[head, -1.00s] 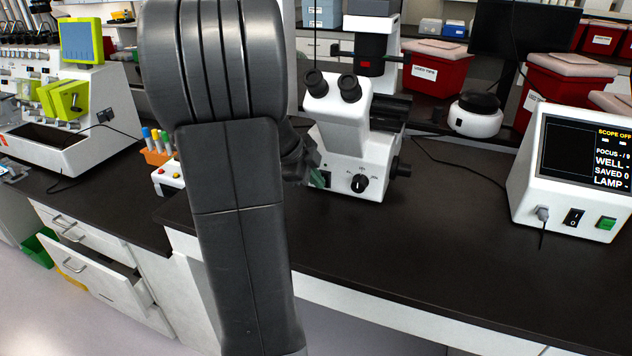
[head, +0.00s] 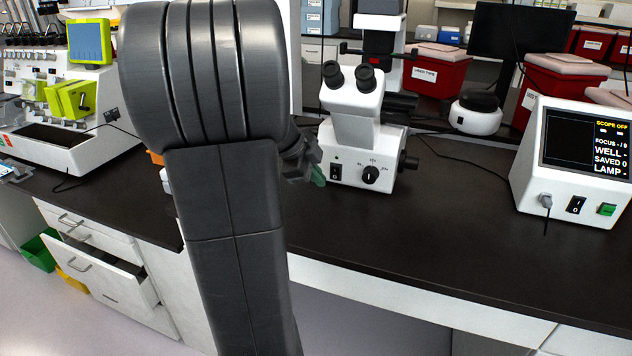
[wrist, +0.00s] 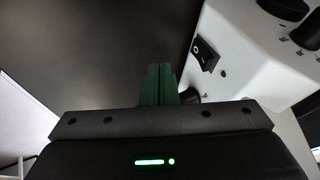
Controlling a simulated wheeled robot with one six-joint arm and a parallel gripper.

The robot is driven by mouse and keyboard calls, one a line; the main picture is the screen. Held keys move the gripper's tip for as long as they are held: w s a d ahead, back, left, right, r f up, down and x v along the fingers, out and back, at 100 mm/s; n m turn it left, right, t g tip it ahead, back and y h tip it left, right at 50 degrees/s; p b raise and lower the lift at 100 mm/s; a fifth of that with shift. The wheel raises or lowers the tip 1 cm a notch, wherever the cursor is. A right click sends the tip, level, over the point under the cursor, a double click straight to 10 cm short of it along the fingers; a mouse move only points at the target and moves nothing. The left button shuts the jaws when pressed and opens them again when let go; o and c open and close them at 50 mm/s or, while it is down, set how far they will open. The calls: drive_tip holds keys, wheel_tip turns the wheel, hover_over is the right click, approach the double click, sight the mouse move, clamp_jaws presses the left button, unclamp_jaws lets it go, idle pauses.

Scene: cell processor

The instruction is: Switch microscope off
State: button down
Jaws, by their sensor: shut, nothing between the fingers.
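The white microscope (head: 352,135) stands on the black bench, right of my arm in the head view. Its black rocker switch (head: 336,172) is on the lower left of the front face, left of a round black knob (head: 370,175). In the wrist view the switch (wrist: 205,53) is at upper right on the white microscope body (wrist: 245,50). My gripper (wrist: 158,68) has green fingers, shut together and empty. The fingertips are apart from the switch, to its left in the wrist view. In the head view my gripper (head: 318,178) is just left of the microscope front, partly hidden by my arm.
A white control box (head: 575,160) at right has a screen reading "SCOPE OFF". Red bins (head: 437,70) and a monitor stand behind. A white machine with green parts (head: 70,100) is at left. The bench before the microscope is clear.

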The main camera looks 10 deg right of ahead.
drive_tip(key=s+v, duration=0.1)
drive_tip(key=v, duration=0.7)
drive_tip(key=shift+a+f, duration=0.3)
drive_tip(key=shift+a, duration=0.1)
drive_tip(key=shift+s, duration=0.15)
